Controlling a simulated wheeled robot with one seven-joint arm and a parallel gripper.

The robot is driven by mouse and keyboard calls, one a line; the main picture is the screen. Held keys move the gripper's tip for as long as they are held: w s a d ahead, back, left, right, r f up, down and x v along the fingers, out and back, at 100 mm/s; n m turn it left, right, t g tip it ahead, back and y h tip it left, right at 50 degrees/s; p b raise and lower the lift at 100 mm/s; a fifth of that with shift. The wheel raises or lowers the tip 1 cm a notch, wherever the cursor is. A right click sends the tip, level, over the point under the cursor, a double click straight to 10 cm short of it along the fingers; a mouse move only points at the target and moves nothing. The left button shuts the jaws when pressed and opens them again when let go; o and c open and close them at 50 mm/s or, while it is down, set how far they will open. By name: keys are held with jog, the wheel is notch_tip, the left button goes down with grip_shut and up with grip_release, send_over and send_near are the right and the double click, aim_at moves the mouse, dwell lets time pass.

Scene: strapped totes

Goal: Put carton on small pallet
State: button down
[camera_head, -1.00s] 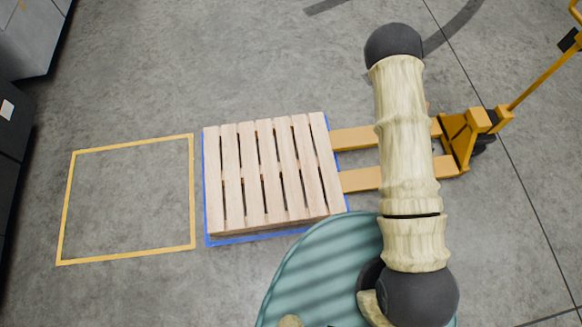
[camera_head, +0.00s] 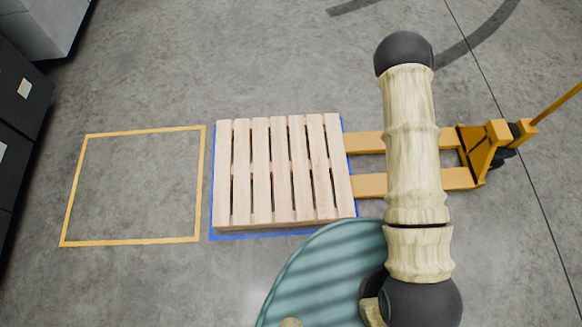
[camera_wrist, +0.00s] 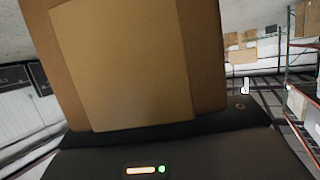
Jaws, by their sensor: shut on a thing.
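The small pallet (camera_head: 281,170) lies empty on the floor in the middle of the head view, with pale wooden slats and a blue outline around it. A brown carton (camera_wrist: 205,60) fills the upper middle of the wrist view, with a lighter tan panel on its face. My gripper (camera_wrist: 150,130) shows as a dark body below the carton and is shut on it. Its fingertips are hidden. Neither the carton nor my gripper is seen in the head view, where my pale arm stands to the right of the pallet.
A yellow pallet jack (camera_head: 475,155) has its forks at the pallet's right side. A yellow-outlined empty floor square (camera_head: 203,185) is to the left. Dark cabinets (camera_head: 20,90) stand at the left edge. Shelving with boxes (camera_wrist: 300,60) shows at right in the wrist view. Floor above the pallet is clear.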

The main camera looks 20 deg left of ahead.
jog(key=w+a+f+n+y+b, duration=0.1)
jog(key=w+a+f+y+b, duration=0.1)
jog(key=a+f+b, duration=0.7)
jog(key=w+a+f+n+g+y+b, duration=0.15)
jog(key=a+f+b, duration=0.25)
jog(key=f+b, duration=0.8)
jog(key=w+a+f+n+y+b, duration=0.25)
jog(key=a+f+b, duration=0.45)
jog(key=f+b, duration=0.4)
jog(key=a+f+n+g+y+b, duration=0.1)
jog(key=a+f+n+y+b, duration=0.1)
jog(key=a+f+b, duration=0.9)
jog(key=w+a+f+n+g+y+b, duration=0.1)
jog(key=a+f+n+g+b, duration=0.1)
jog(key=a+f+b, duration=1)
notch_tip(320, 180, down, 6)
jog(key=b, duration=1.1)
jog(key=shift+w+a+f+n+y+b, duration=0.15)
jog(key=shift+w+a+n+y+b, duration=0.15)
jog(key=shift+y, duration=0.1)
jog(key=shift+g, duration=0.25)
notch_tip(320, 180, down, 6)
jog(key=b, duration=0.4)
jog(key=shift+f, duration=0.15)
